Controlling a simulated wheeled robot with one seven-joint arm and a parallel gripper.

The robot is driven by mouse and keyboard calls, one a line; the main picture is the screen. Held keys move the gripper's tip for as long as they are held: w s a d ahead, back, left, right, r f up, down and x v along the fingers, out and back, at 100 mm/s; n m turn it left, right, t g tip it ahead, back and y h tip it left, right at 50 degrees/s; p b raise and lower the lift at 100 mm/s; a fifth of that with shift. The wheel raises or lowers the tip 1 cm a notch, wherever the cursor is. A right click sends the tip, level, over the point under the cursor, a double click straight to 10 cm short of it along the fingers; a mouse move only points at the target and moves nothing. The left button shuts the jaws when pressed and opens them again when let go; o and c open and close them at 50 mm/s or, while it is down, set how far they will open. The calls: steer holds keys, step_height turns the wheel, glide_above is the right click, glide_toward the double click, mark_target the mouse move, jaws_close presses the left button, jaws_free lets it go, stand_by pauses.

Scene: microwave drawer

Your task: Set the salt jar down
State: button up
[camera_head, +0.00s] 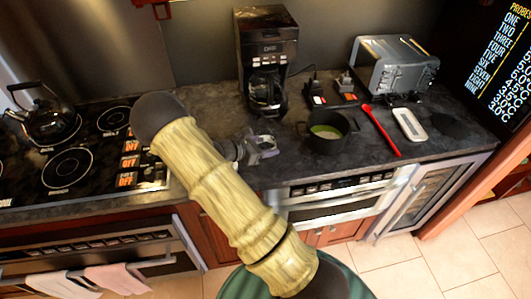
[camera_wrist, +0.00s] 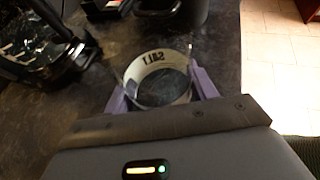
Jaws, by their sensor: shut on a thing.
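The salt jar (camera_wrist: 156,78) is a clear round jar with a pale band lettered SALT, which appears upside down in the wrist view. My gripper (camera_wrist: 160,92) is shut on it, with one purple finger on each side. In the head view, my gripper (camera_head: 258,147) is over the dark countertop (camera_head: 215,112), near its front edge and in front of the coffee maker. The jar is small and hard to make out there. I cannot tell whether its base touches the counter.
The coffee maker (camera_head: 268,60) stands behind my gripper. A dark pot (camera_head: 328,143) with green contents is to the right, then a red spoon (camera_head: 381,131) and a white dish (camera_head: 409,125). A toaster (camera_head: 392,68) stands behind. The stove (camera_head: 75,160) with a kettle (camera_head: 48,122) is left.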

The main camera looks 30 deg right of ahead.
steer(key=shift+f, duration=0.1)
steer(key=shift+f+p, duration=0.45)
steer(key=shift+f, duration=1.5)
steer(key=o, duration=1)
steer(key=b+v, duration=0.2)
steer(key=v, duration=1)
steer(key=shift+b, duration=0.3)
